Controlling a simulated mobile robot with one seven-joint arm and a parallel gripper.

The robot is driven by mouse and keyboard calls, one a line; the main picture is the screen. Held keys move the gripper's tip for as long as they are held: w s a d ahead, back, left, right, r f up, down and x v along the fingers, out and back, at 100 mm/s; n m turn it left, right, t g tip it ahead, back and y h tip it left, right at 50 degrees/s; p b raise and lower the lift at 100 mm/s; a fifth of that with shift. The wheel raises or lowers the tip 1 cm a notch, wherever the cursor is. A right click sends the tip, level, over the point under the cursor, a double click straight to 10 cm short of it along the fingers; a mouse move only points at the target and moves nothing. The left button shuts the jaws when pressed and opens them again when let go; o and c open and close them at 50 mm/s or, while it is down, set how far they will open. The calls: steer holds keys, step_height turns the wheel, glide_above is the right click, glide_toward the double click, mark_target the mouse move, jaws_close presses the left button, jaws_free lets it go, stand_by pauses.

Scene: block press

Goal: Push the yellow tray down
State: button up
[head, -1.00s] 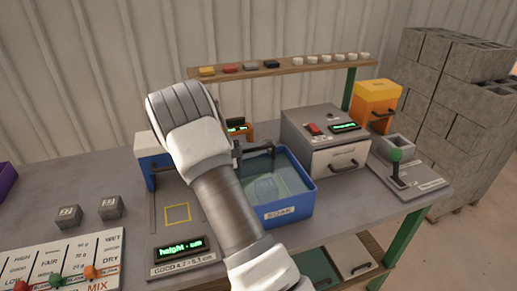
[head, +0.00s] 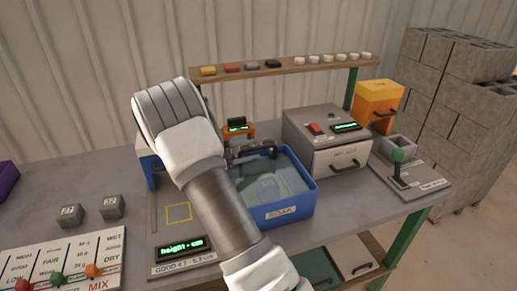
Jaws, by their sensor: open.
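I cannot pick out the yellow tray for certain. A yellow-orange box (head: 377,97) with a dark handle stands at the back right. A small orange stand (head: 240,133) with a lit display is partly hidden behind my arm. My white and grey arm crosses the middle of the view. Dark parts that look like my gripper (head: 253,151) show to the right of my wrist, over the back of the blue tub. They look spread and hold nothing that I can see, and are well apart from the yellow-orange box.
The blue tub (head: 290,211) marked SOAK holds water and a submerged block. A grey machine (head: 326,140) with a drawer stands right of it, then a green-knobbed lever (head: 398,157). Two grey cubes (head: 111,207) lie left. A shelf (head: 285,68) runs behind.

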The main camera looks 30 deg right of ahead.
steer(key=v, duration=1.3)
steer(key=shift+a, duration=0.35)
steer(key=shift+s+r, duration=0.1)
steer(key=shift+r, duration=0.1)
steer(key=s+r+m+g+y, duration=0.1)
steer(key=s+r+m+y, duration=0.2)
steer(key=s, duration=0.4)
steer(key=s+r+m+y, duration=0.1)
steer(key=s+r+y, duration=0.35)
steer(key=s, duration=0.25)
steer(key=s+a+r+m+t+y, duration=0.3)
steer(key=s+a+t+y, duration=0.2)
steer(key=s, duration=1)
steer(key=a+y, duration=0.3)
steer(key=a, duration=0.2)
steer(key=shift+r+t, duration=0.4)
